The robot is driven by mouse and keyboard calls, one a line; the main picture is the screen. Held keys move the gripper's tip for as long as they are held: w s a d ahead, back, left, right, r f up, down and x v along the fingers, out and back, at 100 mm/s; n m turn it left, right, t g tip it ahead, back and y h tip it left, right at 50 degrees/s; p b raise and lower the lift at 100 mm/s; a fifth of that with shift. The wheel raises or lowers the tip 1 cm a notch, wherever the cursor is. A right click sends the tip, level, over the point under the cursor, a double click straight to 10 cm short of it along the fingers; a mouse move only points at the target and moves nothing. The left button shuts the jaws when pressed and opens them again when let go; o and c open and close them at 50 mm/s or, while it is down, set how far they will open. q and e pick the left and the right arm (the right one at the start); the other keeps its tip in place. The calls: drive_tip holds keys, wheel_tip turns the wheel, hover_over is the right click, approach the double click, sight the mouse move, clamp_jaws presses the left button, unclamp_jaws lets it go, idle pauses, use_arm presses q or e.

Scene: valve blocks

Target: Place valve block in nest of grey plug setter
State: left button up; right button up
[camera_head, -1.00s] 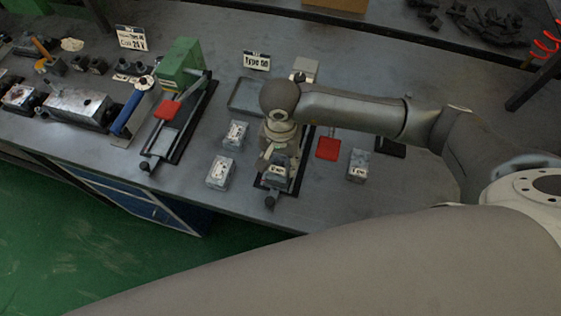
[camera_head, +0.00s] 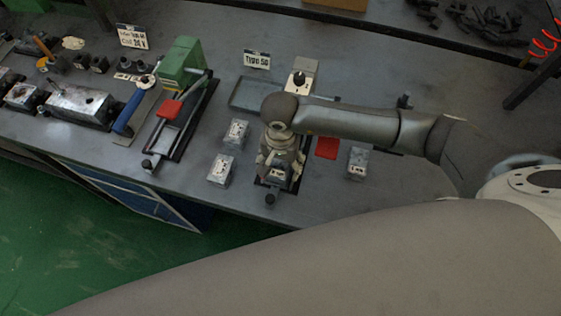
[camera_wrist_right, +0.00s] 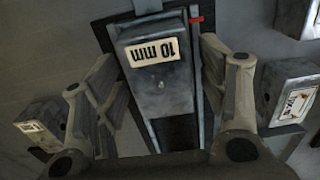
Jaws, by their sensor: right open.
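The grey plug setter (camera_head: 303,72) has a grey head at the back and a black base running toward the front edge of the table. A valve block (camera_wrist_right: 158,75) labelled "10 mm" sits low on that base. It also shows in the head view (camera_head: 276,174). My right gripper (camera_head: 280,168) is over the block. In the right wrist view its fingers are spread, one on each side of the block, with visible gaps. The arm hides the middle of the setter, so I cannot tell how fully the block is seated. My left gripper is not in view.
Loose valve blocks stand left of the setter (camera_head: 236,131) (camera_head: 220,169), and another block (camera_head: 357,163) stands to its right. A red pad (camera_head: 326,147) lies close to the right of my wrist. A green plug setter (camera_head: 181,64) stands further left. The table's front edge is close.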

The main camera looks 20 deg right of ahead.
sight(280, 164)
drive_tip(key=shift+r, duration=0.1)
drive_tip(key=shift+r, duration=0.2)
wheel_tip(280, 164, up, 12)
drive_tip(key=b, duration=0.3)
drive_tip(key=shift+f, duration=0.15)
